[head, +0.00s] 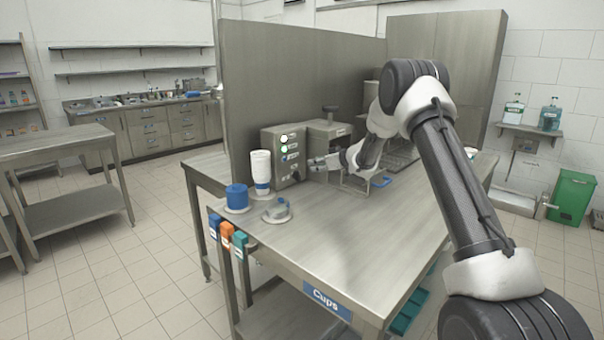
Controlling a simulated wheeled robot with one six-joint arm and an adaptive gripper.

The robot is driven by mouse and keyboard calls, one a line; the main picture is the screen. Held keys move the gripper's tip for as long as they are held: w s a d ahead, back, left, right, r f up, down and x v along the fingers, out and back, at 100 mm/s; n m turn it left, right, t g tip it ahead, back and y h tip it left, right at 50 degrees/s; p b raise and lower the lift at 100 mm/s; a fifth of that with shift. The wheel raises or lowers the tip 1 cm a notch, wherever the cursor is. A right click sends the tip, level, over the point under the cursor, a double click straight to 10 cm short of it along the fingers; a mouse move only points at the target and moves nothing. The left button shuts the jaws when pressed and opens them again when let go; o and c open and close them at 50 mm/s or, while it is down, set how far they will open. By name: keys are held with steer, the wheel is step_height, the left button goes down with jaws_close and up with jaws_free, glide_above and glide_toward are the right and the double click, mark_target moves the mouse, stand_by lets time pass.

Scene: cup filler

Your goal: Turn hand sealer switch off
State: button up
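A grey metal box (271,147), which I take to be the hand sealer, stands on the steel table in front of the partition. Its panel carries small lit round lights (284,139), one of them green, and small blue labels. I cannot make out which control is the switch or how it is set. My arm reaches over the table from the right. My gripper (315,163) is at the right edge of the panel, pointing left. It is too small to tell if it touches the box or how its fingers stand.
A stack of white cups (261,170), a blue roll (237,197) and a small grey round item (278,210) stand left of the box. A tall steel partition (290,75) rises behind. The front of the steel table (340,235) is clear.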

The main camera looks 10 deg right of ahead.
mark_target(298, 176)
steer(key=shift+y, duration=0.3)
steer(key=x, duration=0.3)
steer(key=f+x, duration=0.1)
steer(key=x, duration=0.2)
steer(key=s+x, duration=0.1)
steer(key=x, duration=0.2)
steer(key=shift+a+f, duration=0.3)
steer(key=shift+f, duration=0.1)
jaws_close()
